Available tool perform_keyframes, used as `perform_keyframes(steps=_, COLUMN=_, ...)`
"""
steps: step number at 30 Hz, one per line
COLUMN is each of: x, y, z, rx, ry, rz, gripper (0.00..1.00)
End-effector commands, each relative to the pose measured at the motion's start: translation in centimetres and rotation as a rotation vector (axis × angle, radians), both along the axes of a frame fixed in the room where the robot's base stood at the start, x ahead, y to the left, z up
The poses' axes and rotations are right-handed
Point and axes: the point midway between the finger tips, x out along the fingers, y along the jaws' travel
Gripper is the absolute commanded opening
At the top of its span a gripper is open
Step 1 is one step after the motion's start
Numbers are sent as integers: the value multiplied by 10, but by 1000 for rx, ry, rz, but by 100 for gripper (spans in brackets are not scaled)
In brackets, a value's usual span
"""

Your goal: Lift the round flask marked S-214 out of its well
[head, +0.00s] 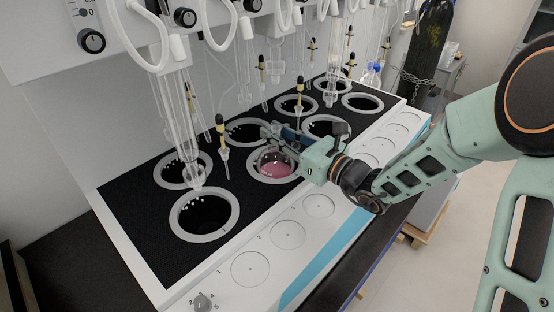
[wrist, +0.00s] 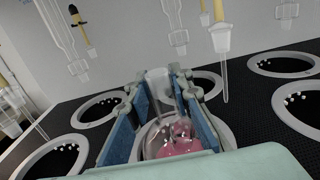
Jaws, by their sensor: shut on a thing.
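A clear round flask with pink liquid (head: 275,167) sits in a white-ringed well in the front row of the black top. It also shows in the wrist view (wrist: 182,143), its round body low between my fingers. No S-214 marking is readable on it. My gripper (head: 278,133) reaches in from the right above this well. In the wrist view my gripper (wrist: 160,84) has its two blue-padded fingers on either side of the flask's neck, shut on it. The lower part of the flask is hidden by the well and my gripper.
Several other white-ringed wells surround it, such as the near empty-looking one (head: 204,215). Glass tubes (head: 180,110) and yellow-collared droppers (head: 222,136) hang close above the wells. A white front panel (head: 285,235) with round discs runs along the near side. A chained dark cylinder (head: 428,45) stands behind.

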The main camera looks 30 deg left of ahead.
Motion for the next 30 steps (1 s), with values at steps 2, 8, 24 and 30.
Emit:
perform_keyframes(steps=2, x=0, y=0, z=9, rx=2, ry=-2, rz=0, gripper=0)
perform_keyframes(steps=8, x=0, y=0, z=21, rx=3, ry=-2, rz=0, gripper=0)
perform_keyframes(steps=24, x=0, y=0, z=54, rx=3, ry=-3, rz=0, gripper=0)
perform_keyframes(steps=30, x=0, y=0, z=65, rx=2, ry=-3, rz=0, gripper=0)
